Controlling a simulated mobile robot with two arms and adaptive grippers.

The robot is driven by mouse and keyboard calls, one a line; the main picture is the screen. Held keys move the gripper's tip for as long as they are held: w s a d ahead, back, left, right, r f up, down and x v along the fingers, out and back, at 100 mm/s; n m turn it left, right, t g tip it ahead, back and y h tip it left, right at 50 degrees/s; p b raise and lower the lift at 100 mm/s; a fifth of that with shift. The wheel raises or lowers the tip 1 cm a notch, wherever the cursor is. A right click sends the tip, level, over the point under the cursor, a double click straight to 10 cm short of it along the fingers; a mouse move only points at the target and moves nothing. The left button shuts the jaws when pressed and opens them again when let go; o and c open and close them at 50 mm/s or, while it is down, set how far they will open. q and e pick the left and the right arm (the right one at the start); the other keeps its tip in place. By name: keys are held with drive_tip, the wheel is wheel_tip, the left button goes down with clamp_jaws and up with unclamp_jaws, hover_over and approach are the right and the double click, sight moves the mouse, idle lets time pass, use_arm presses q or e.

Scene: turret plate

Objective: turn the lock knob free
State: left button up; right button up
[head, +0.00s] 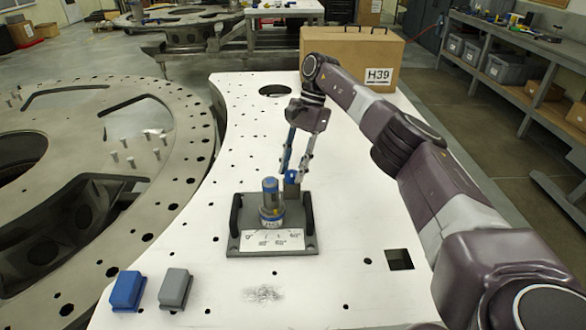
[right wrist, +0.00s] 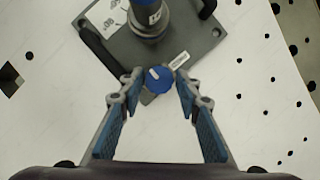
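The lock knob (right wrist: 158,79) is small, round and blue with a white mark, at the edge of a grey fixture base (right wrist: 192,45). In the head view the knob (head: 291,177) is partly covered by the fingers. My right gripper (right wrist: 158,86) is open, its fingertips on either side of the knob with a visible gap on each side. It also shows in the head view (head: 290,172), reaching down from above. The fixture carries an upright grey cylinder (head: 271,197) with blue bands and a white scale label (head: 275,240). My left gripper is not in view.
Two black handles (head: 235,214) flank the cylinder. A blue block (head: 127,290) and a grey block (head: 174,288) lie at the front left of the white plate (head: 330,270). A cardboard box (head: 345,50) marked H39 stands behind. The large round turret plate (head: 180,150) is at left.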

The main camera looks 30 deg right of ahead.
sight(293, 172)
drive_tip(key=shift+o, duration=1.3)
wheel_tip(293, 172, up, 10)
drive_tip(key=shift+s+f, duration=0.1)
drive_tip(key=shift+f, duration=0.05)
